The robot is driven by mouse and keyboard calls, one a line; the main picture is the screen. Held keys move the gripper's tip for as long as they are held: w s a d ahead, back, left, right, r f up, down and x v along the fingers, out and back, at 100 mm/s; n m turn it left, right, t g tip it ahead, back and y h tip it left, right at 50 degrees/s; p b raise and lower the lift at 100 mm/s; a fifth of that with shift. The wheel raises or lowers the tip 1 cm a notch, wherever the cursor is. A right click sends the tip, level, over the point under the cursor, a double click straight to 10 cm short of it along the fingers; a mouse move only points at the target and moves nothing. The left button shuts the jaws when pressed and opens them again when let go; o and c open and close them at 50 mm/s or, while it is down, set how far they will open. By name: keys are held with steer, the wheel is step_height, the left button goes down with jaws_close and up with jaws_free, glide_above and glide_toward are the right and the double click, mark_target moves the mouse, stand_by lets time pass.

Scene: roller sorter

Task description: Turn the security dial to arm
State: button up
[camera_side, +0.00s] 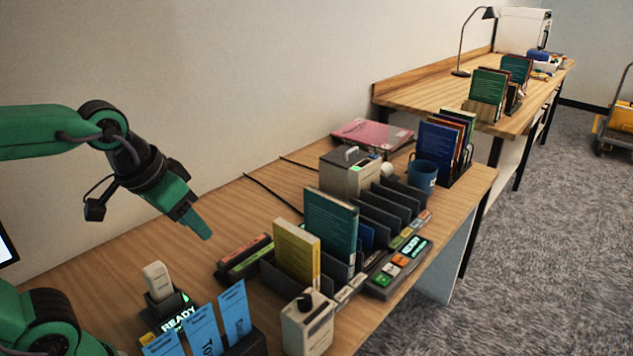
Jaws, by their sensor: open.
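A small beige box (308,333) stands at the front edge of the desk, and a black knob (309,301) sits on its top. It looks like the security dial, but I cannot read any marks on it or tell which way the knob points. My gripper (198,226) hangs above the desk at the left, pointing down and to the right. It is open, with nothing seen between its jaws. It is well apart from the knob, up and to the left of it.
A sorter rack (283,283) with yellow and teal books stands just behind the box. A keypad panel (398,265) reading READY lies at its right. Blue cards (205,330) and a device with a READY screen (178,312) stand at front left. Bare desk lies below my gripper.

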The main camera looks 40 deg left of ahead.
steer(key=w+d+g, duration=0.2)
steer(key=w+d, duration=0.3)
steer(key=d, duration=0.2)
steer(key=n+g, duration=0.2)
glide_above(304, 297)
step_height(304, 297, down, 4)
steer(key=shift+s+a+f, duration=0.1)
steer(key=shift+a+f, duration=0.05)
steer(key=shift+f, duration=0.1)
steer(key=shift+d+f, duration=0.2)
steer(key=shift+f, duration=3.7)
steer(key=shift+c, duration=0.3)
steer(key=c, duration=0.9)
